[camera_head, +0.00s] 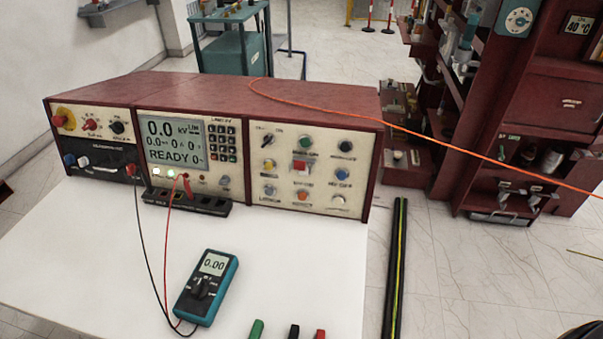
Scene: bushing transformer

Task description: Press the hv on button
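The red test console (216,95) stands at the back of the white table. Its right panel (311,175) carries several coloured buttons and knobs, including a green button (305,143), a red one (301,167), a blue one (343,174), an orange one (303,196) and a yellow one (267,163). The labels are too small to read surely, so I cannot tell which is the hv on button. The console display (172,138) shows 0.0 kV and READY. Neither gripper can be made out in view.
A teal multimeter (206,287) with red and black leads lies on the white table (75,235). Green, black and red plugs lie at its front edge. An orange cable (440,143) runs from the console top rightward, past a dark red cabinet (540,95). A dark shape enters the bottom right corner.

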